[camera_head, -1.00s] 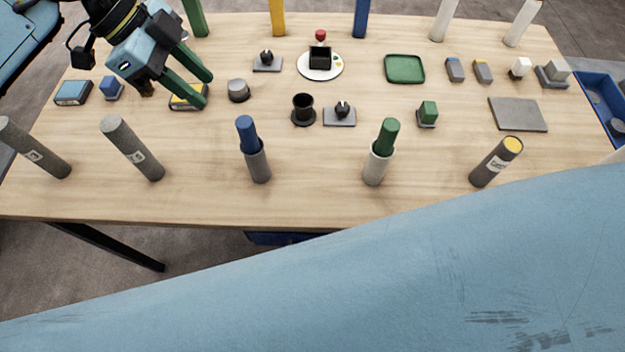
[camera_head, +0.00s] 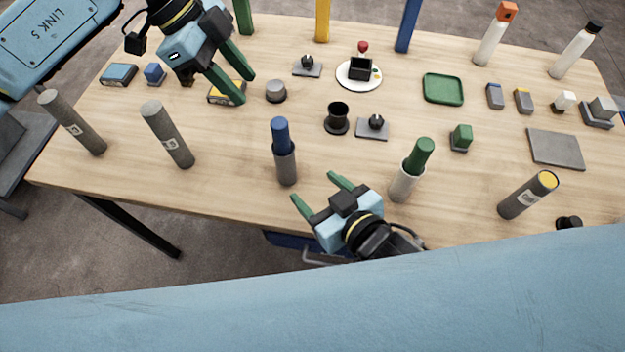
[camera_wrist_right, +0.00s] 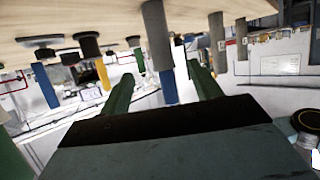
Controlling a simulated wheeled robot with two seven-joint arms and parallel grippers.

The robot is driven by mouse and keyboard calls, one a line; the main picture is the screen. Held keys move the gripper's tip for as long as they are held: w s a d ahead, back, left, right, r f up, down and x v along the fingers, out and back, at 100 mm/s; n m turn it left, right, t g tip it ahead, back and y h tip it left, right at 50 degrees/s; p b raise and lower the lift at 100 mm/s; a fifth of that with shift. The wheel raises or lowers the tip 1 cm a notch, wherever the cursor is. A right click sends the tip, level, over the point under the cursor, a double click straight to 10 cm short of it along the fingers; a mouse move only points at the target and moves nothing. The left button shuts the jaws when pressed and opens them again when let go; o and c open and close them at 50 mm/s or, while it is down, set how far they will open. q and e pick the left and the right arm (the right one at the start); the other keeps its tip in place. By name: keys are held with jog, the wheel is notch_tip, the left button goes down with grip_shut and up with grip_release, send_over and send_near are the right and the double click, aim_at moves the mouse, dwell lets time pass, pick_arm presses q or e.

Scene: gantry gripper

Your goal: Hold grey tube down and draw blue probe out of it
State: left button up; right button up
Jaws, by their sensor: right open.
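The grey tube (camera_head: 286,168) stands upright near the front edge of the table, with the blue probe (camera_head: 280,134) sticking out of its top. In the right wrist view, where the table is at the top, the tube (camera_wrist_right: 156,35) and probe (camera_wrist_right: 168,87) show between the finger directions. My right gripper (camera_head: 315,188) is open and empty, in front of the tube and slightly right of it, apart from it. My left gripper (camera_head: 245,89) is open and empty behind and left of the tube, above a yellow-and-black box (camera_head: 227,93).
A white tube with a green probe (camera_head: 407,184) stands right of my right gripper. A dark tube with a yellow top (camera_head: 527,195) is farther right. Two grey cylinders (camera_head: 168,135) stand to the left. A black cup (camera_head: 338,118) stands behind. Bare table surrounds the blue probe's tube.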

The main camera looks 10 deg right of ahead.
aim_at(280, 133)
jog(key=x, duration=1.3)
jog(key=shift+f, duration=0.15)
jog(key=c, duration=1.1)
pick_arm(q)
jog(key=shift+o, duration=1.2)
pick_arm(e)
jog(key=shift+o, duration=0.2)
pick_arm(q)
jog(key=shift+o, duration=0.7)
jog(key=shift+s+d+m+y, duration=0.15)
jog(key=shift+d+m+y, duration=0.25)
jog(key=shift+m, duration=0.1)
jog(key=d+m+y, duration=0.2)
jog(key=m, duration=0.1)
jog(key=s+d+m+t+y, duration=0.1)
jog(key=m, duration=0.1)
jog(key=shift+s+d+f, duration=0.1)
jog(key=shift+d+f, duration=0.1)
jog(key=shift+d, duration=0.1)
jog(key=m, duration=0.1)
jog(key=d+m+y, duration=0.1)
jog(key=shift+s+m+t, duration=0.15)
jog(key=shift+m+t, duration=0.15)
jog(key=shift+f+y, duration=0.15)
jog(key=shift+y, duration=0.25)
notch_tip(280, 133, down, 12)
jog(key=shift+r, duration=0.2)
